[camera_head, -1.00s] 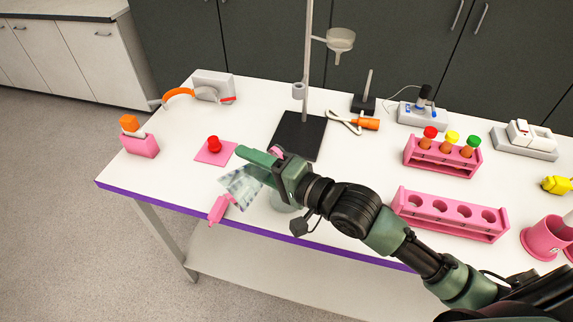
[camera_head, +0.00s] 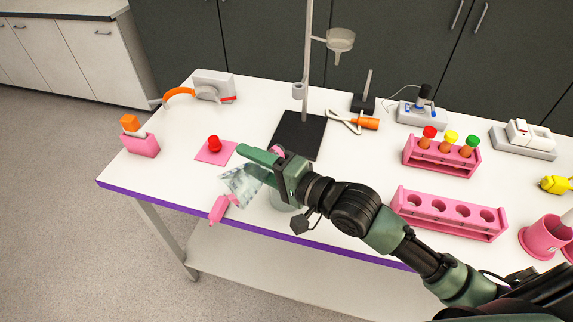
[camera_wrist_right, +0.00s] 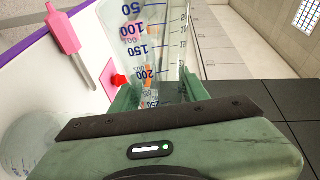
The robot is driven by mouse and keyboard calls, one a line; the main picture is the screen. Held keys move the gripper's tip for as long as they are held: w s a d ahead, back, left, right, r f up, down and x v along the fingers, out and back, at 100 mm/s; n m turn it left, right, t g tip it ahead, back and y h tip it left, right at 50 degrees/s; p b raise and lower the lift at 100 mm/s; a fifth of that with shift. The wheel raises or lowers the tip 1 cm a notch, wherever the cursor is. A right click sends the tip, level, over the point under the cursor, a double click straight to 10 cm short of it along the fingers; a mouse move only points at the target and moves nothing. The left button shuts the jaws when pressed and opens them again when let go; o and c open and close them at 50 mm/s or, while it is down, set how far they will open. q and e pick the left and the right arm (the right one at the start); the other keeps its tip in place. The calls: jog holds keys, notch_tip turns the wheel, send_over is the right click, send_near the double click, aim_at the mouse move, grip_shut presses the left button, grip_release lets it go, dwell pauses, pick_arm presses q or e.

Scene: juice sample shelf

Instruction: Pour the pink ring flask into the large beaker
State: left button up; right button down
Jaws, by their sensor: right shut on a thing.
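My right gripper (camera_head: 262,160) is shut on a clear flask (camera_head: 240,186) above the front of the table. The flask is strongly tilted, its wide part pointing left and down in the head view. A bit of pink (camera_head: 277,150), perhaps its ring, shows behind the gripper. In the right wrist view the flask (camera_wrist_right: 150,35) shows blue graduation marks; I cannot tell how much liquid it holds. The large clear beaker (camera_head: 284,201) stands on the table below the gripper, partly hidden by it. It also shows in the right wrist view (camera_wrist_right: 28,145), at lower left. My left gripper is out of view.
A pink-handled tool (camera_head: 218,208) lies at the front edge. A red item (camera_head: 213,144) sits on a pink pad left of the gripper. A stand with a black base (camera_head: 297,135) rises behind. Pink racks (camera_head: 452,214) stand to the right.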

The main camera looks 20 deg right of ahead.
jog(key=shift+d+r+m+p, duration=0.1)
jog(key=shift+r+m+p, duration=0.25)
jog(key=shift+m+p, duration=0.2)
dwell(1.5)
jog(key=shift+w+f+m, duration=0.1)
jog(key=shift+f+m, duration=0.05)
jog(key=shift+m, duration=0.2)
dwell(1.3)
